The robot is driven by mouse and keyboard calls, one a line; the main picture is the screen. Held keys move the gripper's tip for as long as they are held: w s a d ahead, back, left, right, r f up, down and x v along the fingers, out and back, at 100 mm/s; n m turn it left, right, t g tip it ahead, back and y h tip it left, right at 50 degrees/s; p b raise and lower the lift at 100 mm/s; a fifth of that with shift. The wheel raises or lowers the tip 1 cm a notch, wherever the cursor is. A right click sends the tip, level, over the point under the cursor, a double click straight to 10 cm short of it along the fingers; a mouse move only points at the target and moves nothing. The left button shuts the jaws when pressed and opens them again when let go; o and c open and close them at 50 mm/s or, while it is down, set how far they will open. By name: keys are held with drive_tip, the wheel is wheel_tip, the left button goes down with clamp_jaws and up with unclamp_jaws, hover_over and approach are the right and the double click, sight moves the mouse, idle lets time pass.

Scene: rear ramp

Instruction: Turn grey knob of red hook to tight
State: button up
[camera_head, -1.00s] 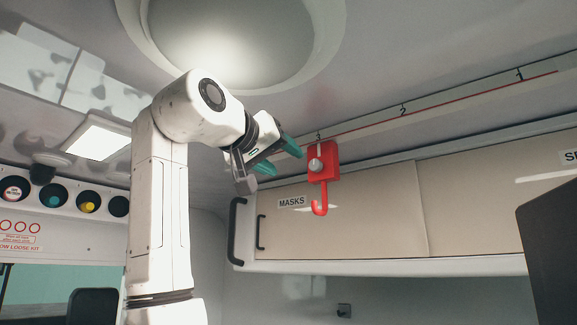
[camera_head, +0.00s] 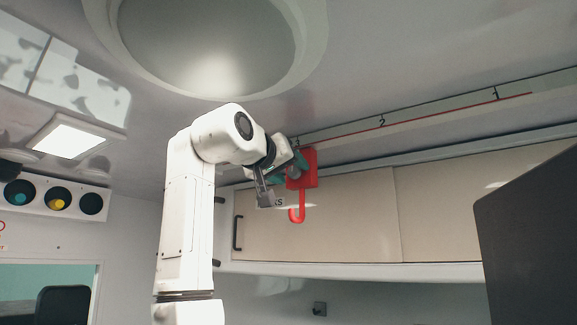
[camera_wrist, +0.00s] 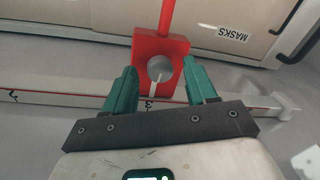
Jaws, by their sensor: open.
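The red hook (camera_head: 297,207) hangs from the ceiling rail at its 3 mark, in front of the cabinet; its block also shows in the wrist view (camera_wrist: 147,48). The grey knob (camera_wrist: 160,68) is a round disc on the face of the red block, with a pale pointer (camera_wrist: 154,88) directed toward the rail. My gripper (camera_wrist: 163,72) is open, with its teal fingers on either side of the block and knob. A gap shows between each finger and the knob. In the head view the fingers partly cover the knob.
The numbered rail (camera_head: 383,123) with its red line runs along the ceiling edge. Beige cabinet doors (camera_head: 345,218) with a dark handle (camera_head: 237,232) lie behind the hook. A dark panel (camera_head: 530,235) stands at the right. A round ceiling dome (camera_head: 205,40) is above my arm.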

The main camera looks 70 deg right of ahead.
drive_tip(key=shift+d, duration=0.1)
drive_tip(key=c, duration=1.1)
drive_tip(key=shift+o, duration=0.2)
